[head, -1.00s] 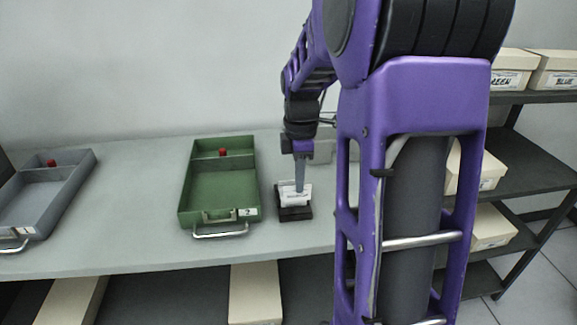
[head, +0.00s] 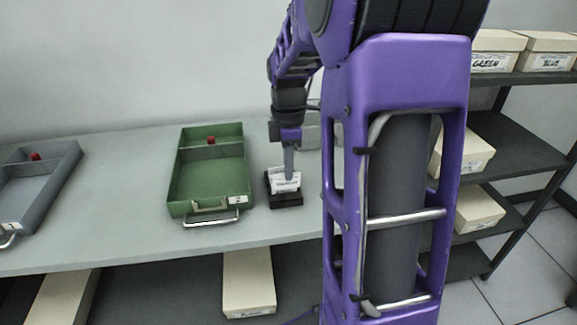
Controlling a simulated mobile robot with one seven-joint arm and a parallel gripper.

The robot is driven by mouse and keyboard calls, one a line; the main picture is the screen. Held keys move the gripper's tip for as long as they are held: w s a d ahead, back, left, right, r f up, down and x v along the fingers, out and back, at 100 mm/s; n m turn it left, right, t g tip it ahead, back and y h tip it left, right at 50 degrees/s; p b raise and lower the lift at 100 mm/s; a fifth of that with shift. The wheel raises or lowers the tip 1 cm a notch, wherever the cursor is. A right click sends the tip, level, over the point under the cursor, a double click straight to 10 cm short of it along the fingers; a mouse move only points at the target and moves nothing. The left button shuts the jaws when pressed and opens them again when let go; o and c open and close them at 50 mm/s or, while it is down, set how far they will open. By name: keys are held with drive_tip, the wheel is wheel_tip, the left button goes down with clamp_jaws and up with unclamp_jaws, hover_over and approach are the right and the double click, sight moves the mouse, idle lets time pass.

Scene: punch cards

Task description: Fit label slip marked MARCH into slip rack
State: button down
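The slip rack is a small black block (head: 286,201) on the table, just right of the green tray. White label slips (head: 287,184) stand upright in it or just above it. The print on them is too small to read, so I cannot tell which is MARCH. My gripper (head: 289,174) points down at the slips from behind, with its grey finger touching or right behind them. I cannot tell whether it grips a slip, as the fingertips are partly hidden.
A green tray (head: 183,211) with a red knob stands left of the rack, and a grey tray (head: 62,184) stands farther left. A grey block (head: 311,137) sits behind my gripper. Shelves with cream boxes (head: 466,152) are at right. The table front is clear.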

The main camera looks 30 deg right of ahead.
sight(289, 184)
drive_tip(key=shift+f+b, duration=0.85)
drive_tip(key=shift+f, duration=0.8)
drive_tip(key=shift+f, duration=0.25)
drive_tip(key=shift+f+b, duration=0.55)
drive_tip(key=shift+f, duration=0.2)
drive_tip(key=c, duration=1)
unclamp_jaws()
drive_tip(key=shift+r, duration=0.15)
wheel_tip(289, 184, up, 17)
drive_tip(key=p, duration=0.3)
drive_tip(key=shift+r, duration=0.1)
